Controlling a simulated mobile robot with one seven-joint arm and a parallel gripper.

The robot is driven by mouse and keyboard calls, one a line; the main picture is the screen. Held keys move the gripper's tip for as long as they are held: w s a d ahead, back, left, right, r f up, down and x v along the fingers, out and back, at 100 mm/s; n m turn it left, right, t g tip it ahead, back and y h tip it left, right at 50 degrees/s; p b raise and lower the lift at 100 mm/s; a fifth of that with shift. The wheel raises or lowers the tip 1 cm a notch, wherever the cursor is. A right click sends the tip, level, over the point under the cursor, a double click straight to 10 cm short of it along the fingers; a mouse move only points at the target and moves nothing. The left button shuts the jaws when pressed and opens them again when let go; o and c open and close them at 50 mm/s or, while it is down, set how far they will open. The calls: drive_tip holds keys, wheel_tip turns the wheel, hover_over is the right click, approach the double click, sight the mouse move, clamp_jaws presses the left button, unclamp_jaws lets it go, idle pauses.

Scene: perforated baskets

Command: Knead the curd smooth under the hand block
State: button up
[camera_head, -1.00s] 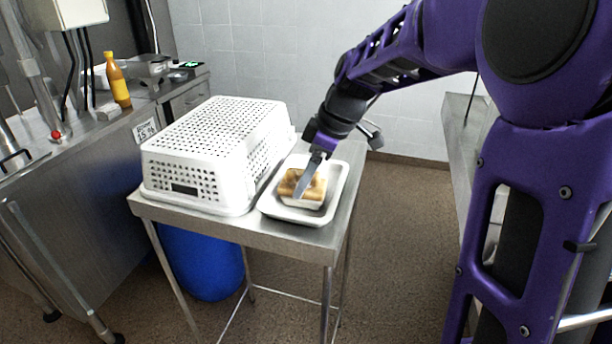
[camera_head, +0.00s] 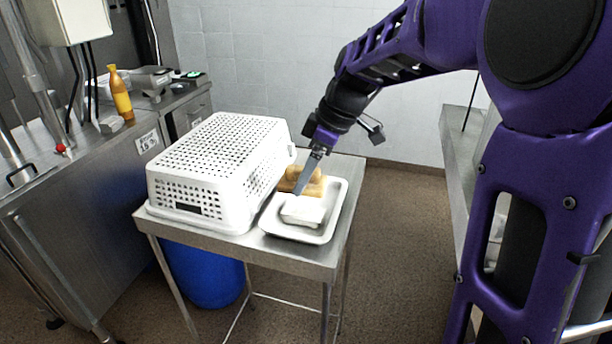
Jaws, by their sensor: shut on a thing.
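The hand block (camera_head: 316,187) is tan, with a rounded raised part on top. It lies across the back of a shallow white tray (camera_head: 328,221). The curd (camera_head: 303,212) is a pale white slab in the front half of the tray, mostly uncovered, just in front of the block. My gripper (camera_head: 293,200) reaches down from the upper right, its long grey fingers slanting across the block's left part. It is shut on the hand block. The fingers overlap in this view, so their exact grip is partly hidden.
A large white perforated basket (camera_head: 222,165) stands upside down close to the tray's left, on a small steel table (camera_head: 290,258). A blue drum (camera_head: 205,275) is underneath. A steel counter with an orange bottle (camera_head: 121,94) is at the left. Another steel surface (camera_head: 462,128) is at the right.

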sight(306, 210)
drive_tip(key=shift+r, duration=0.65)
drive_tip(key=shift+f, duration=0.1)
drive_tip(key=shift+f+b, duration=2.15)
drive_tip(key=shift+f, duration=0.7)
drive_tip(key=shift+f+b, duration=0.45)
drive_tip(key=shift+f, duration=0.1)
drive_tip(key=shift+s+f, duration=0.1)
drive_tip(key=shift+f, duration=0.1)
drive_tip(key=shift+r, duration=0.1)
drive_tip(key=shift+r+p, duration=2.4)
drive_tip(key=shift+r, duration=1.15)
